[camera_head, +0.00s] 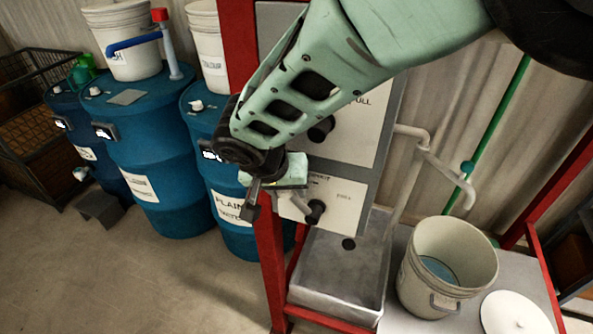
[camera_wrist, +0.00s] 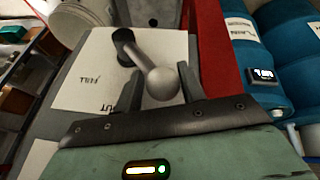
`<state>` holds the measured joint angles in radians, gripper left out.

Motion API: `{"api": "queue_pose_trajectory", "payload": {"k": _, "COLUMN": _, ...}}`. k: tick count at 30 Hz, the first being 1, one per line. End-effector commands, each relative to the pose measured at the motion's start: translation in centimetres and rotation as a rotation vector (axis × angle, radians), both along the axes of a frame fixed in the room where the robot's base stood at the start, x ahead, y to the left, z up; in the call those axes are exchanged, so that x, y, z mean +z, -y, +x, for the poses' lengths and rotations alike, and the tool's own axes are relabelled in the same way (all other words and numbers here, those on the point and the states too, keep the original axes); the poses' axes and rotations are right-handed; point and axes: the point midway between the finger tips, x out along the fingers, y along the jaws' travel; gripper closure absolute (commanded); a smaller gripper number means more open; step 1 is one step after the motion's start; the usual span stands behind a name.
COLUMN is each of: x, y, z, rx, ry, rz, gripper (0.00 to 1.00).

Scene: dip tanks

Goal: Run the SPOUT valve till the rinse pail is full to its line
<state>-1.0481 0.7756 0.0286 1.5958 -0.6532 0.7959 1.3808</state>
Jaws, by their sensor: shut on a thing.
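The rinse pail (camera_head: 415,285), an off-white bucket, stands upright at the lower right in the head view. Some bluish water shows low inside it; its fill line cannot be made out. A bent pale spout pipe (camera_head: 447,173) ends above and near the pail; no stream is clear. My gripper (camera_head: 270,203) is at the lower valve panel. In the wrist view my gripper (camera_wrist: 163,82) is shut on the round-ended valve lever (camera_wrist: 160,82), whose dark pivot sits on a white plate marked "FULL" and partly "OUT". In the head view the lever (camera_head: 300,203) is partly hidden.
A grey sink basin (camera_head: 340,270) lies below the panel, inside a red frame (camera_head: 272,255). A white round lid (camera_head: 515,315) lies right of the pail. Blue drums (camera_head: 160,150) with white buckets (camera_head: 125,45) stand at left. Floor at lower left is clear.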

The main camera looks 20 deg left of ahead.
Motion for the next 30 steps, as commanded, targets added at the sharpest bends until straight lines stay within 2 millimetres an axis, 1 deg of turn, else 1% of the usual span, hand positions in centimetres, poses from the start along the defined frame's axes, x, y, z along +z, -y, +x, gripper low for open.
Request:
{"api": "queue_pose_trajectory", "payload": {"k": 1, "x": -0.3, "y": -0.1, "z": -0.3, "rx": -0.002, "ry": -0.005, "rz": 0.006, "gripper": 1.00}}
{"api": "queue_pose_trajectory", "payload": {"k": 11, "x": -0.6, "y": 0.4, "z": -0.4, "rx": -0.004, "ry": 0.000, "rz": 0.089, "gripper": 1.00}}
{"api": "queue_pose_trajectory", "payload": {"k": 16, "x": -0.4, "y": 1.1, "z": -0.5, "rx": -0.005, "ry": 0.008, "rz": 0.183, "gripper": 1.00}}
{"api": "queue_pose_trajectory", "payload": {"k": 30, "x": 0.7, "y": 3.1, "z": -0.7, "rx": -0.001, "ry": 0.027, "rz": 0.461, "gripper": 1.00}}
